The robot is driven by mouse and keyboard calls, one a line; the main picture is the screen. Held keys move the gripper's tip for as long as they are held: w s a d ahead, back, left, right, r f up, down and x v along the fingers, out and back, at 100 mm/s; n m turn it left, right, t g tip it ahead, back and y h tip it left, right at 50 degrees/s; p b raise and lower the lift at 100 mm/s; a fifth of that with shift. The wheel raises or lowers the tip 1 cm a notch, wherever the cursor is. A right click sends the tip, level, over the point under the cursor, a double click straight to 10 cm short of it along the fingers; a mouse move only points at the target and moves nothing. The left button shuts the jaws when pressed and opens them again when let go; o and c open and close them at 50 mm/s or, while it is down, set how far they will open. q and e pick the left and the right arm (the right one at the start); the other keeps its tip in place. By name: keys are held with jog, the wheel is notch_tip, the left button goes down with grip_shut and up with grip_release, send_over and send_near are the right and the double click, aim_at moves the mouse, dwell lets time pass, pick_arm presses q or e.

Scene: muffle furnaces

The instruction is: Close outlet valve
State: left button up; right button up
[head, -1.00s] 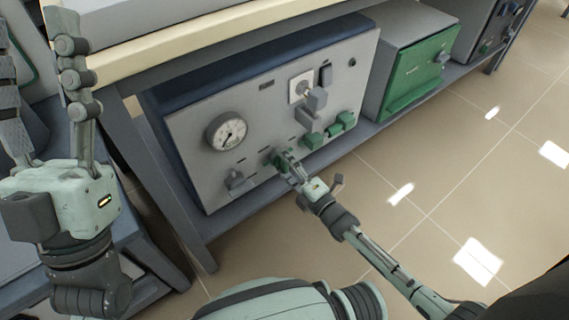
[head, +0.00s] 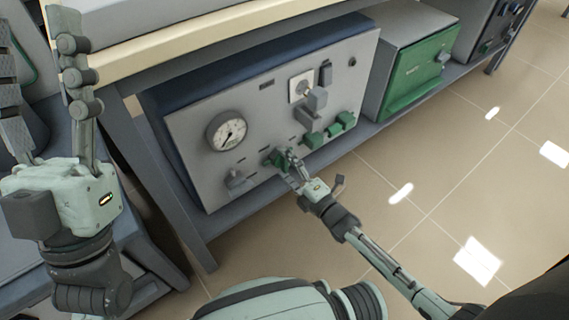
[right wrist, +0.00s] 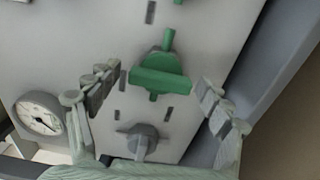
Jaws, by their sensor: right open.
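A grey panel (head: 275,115) on the lower shelf carries a green valve handle (head: 279,158) and a grey knob (head: 237,181). I cannot read which one is the outlet valve. In the right wrist view the green handle (right wrist: 160,77) lies crosswise in the middle, with the grey knob (right wrist: 141,140) below it. My right gripper (head: 293,166) is open at the green handle, its fingers to either side of it in the right wrist view. Contact cannot be made out. My left gripper (head: 36,60) is open and empty, raised at the left.
A pressure gauge (head: 227,132) is on the panel's left. A plug in a socket (head: 302,86) and several green fittings (head: 333,130) are to the right. A green-fronted box (head: 418,72) stands beside. The tabletop (head: 200,41) overhangs the shelf. Open tiled floor (head: 440,180) lies right.

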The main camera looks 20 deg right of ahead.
jog(key=v, duration=1.1)
jog(key=shift+s, duration=0.3)
